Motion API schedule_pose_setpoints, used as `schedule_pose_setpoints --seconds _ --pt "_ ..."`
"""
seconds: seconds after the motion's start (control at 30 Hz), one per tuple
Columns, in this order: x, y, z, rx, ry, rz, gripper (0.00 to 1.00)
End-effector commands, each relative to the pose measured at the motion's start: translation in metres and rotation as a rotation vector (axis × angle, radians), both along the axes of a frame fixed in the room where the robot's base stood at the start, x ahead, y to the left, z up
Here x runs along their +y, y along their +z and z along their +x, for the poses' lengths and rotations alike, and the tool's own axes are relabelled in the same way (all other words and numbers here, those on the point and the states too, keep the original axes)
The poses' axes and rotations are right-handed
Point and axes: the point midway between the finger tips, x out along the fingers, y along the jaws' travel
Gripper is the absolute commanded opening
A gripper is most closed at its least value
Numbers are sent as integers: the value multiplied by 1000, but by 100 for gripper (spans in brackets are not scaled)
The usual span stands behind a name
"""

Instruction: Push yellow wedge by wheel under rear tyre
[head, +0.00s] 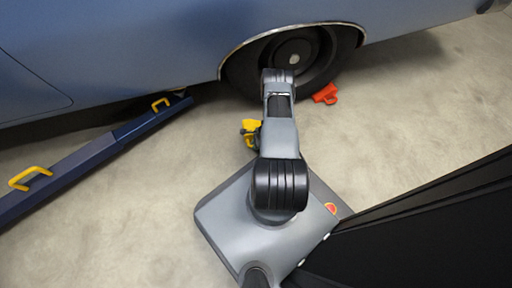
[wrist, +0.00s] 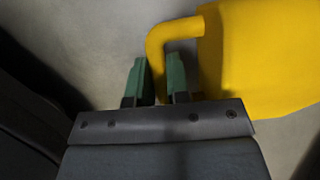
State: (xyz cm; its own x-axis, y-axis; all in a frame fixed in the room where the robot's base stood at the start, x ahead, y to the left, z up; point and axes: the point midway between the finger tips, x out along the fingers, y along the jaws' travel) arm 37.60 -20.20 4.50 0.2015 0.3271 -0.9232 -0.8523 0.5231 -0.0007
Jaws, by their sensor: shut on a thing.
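The yellow wedge (head: 249,127) shows in the head view just left of my arm, on or close to the floor, partly hidden by the arm. In the wrist view the wedge's yellow body (wrist: 265,60) fills the upper right, and its bent handle runs down between the green finger pads. My gripper (wrist: 161,80) is shut on that handle. The rear tyre (head: 245,75) stands beyond the wedge, up and to the right in the head view. My arm covers part of the tyre and wheel. The wedge is apart from the tyre.
A red-orange wedge (head: 326,94) lies on the floor at the tyre's right side. A long blue bar with yellow handles (head: 95,155) lies along the left. The blue car body (head: 130,45) overhangs the back. Floor between bar and wedge is clear.

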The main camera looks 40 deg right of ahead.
Motion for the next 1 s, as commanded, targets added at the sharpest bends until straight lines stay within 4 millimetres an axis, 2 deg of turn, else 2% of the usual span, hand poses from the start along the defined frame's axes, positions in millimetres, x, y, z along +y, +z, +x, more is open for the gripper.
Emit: schedule_pose_setpoints --seconds 1.0 --pt "-26 0 48 -2 1 -3 0"
